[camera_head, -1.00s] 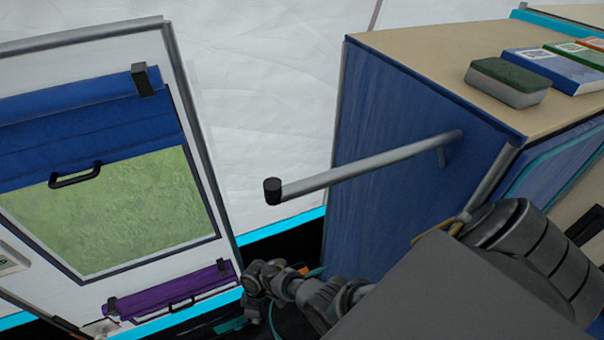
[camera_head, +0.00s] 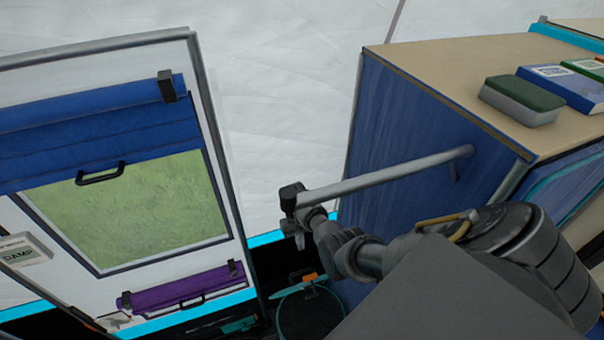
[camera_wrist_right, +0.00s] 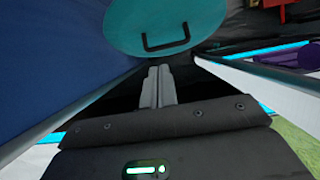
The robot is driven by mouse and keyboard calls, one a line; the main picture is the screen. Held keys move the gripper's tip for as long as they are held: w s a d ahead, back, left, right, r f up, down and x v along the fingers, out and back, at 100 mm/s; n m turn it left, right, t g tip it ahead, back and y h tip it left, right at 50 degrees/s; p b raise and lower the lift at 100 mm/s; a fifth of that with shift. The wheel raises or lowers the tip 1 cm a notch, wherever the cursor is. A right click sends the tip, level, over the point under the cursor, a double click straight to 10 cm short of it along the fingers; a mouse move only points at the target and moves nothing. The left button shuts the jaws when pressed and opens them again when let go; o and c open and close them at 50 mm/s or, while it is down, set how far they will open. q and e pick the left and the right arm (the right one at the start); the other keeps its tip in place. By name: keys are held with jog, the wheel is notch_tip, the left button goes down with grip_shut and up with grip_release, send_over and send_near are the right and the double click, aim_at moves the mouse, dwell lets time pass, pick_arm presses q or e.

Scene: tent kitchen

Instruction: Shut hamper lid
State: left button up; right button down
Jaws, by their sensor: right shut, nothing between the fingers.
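A teal round lid with a black handle (camera_wrist_right: 150,22) fills the top middle of the right wrist view. In the head view a dark round thing with a teal rim (camera_head: 309,318) stands low between the door panel and the blue cabinet. It looks like the hamper, but my arm partly covers it and I cannot tell the lid's angle. My right gripper (camera_head: 299,240) is shut and empty, above the hamper and close to the rail's end. Its closed fingers (camera_wrist_right: 158,76) point toward the teal lid in the wrist view, apart from the handle. My left gripper is out of view.
A grey rail (camera_head: 390,176) with a black end cap juts from the blue cabinet (camera_head: 400,125), close to my right wrist. A sponge (camera_head: 522,101) and books lie on its top. A white panel (camera_head: 222,150) with a window stands at left.

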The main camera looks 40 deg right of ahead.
jog(key=b, duration=0.6)
send_near(306, 269)
jog(key=x, duration=0.3)
jog(key=a+x, duration=0.1)
jog(key=x, duration=0.1)
jog(key=shift+s+f, duration=0.1)
jog(key=shift+f, duration=0.1)
jog(key=s, duration=0.1)
jog(key=s+f, duration=0.1)
jog(key=shift+s+a+p, duration=0.3)
jog(key=shift+s+a, duration=0.05)
jog(key=shift+a, duration=0.05)
jog(key=shift+s+a+f, duration=0.2)
jog(key=shift+s+f, duration=0.05)
jog(key=shift+s, duration=0.25)
jog(key=shift+a, duration=0.1)
